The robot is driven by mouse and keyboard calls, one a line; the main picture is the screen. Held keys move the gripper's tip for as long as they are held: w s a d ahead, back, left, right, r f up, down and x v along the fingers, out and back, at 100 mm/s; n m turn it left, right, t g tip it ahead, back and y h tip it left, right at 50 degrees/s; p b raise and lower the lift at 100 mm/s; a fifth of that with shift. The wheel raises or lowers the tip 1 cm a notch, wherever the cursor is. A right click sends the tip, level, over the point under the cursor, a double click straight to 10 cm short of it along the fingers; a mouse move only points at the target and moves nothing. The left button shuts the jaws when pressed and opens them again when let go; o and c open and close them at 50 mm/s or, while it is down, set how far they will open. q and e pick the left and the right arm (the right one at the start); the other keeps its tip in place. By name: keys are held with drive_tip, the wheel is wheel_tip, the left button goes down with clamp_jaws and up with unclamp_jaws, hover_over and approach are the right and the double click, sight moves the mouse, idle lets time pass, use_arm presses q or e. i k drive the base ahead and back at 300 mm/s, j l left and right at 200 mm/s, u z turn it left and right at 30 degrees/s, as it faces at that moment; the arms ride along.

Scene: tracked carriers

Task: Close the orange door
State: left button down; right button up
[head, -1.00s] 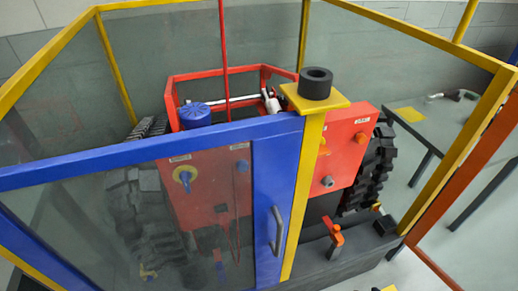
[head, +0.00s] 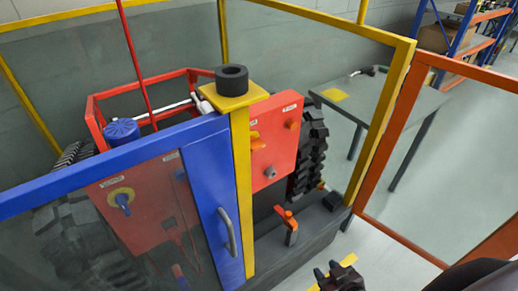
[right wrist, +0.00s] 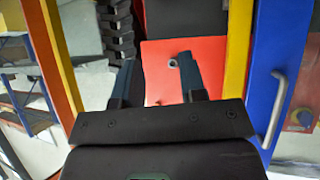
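The orange door (head: 388,140) is a framed panel with a clear pane at the right of the head view. It stands open, angled away from the yellow post of the enclosure, and its right end runs out of the picture. In the right wrist view an orange upright (right wrist: 49,55) stands beside a yellow one at the left. My right gripper (head: 332,272) is at the bottom of the head view, left of the door and apart from it. In the right wrist view its two fingers (right wrist: 157,75) are spread with nothing between them. My left gripper is not in view.
The blue door (head: 212,190) with a grey handle (head: 230,232) is at the left. A red carrier (head: 275,145) with black tracks stands inside the enclosure. A grey table (head: 385,100) stands behind the enclosure and shelving (head: 462,35) at the back right. Floor beyond the orange door is clear.

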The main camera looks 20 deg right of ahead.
sight(503, 244)
drive_tip(key=k+l, duration=0.15)
drive_tip(key=l, duration=0.15)
drive_tip(key=k+l, duration=0.2)
drive_tip(key=k+l+u, duration=0.1)
drive_tip(key=l, duration=0.35)
drive_tip(key=k+l, duration=0.15)
drive_tip(key=l, duration=0.25)
drive_tip(key=k+l+u, duration=0.1)
drive_tip(key=l, duration=0.3)
drive_tip(key=k+l, duration=0.2)
drive_tip(key=l, duration=0.25)
drive_tip(key=k+l+u, duration=0.1)
drive_tip(key=l, duration=0.3)
drive_tip(key=k+l, duration=0.2)
drive_tip(key=l, duration=0.15)
drive_tip(key=k+l+u, duration=0.1)
drive_tip(key=l, duration=0.3)
drive_tip(key=k, duration=0.05)
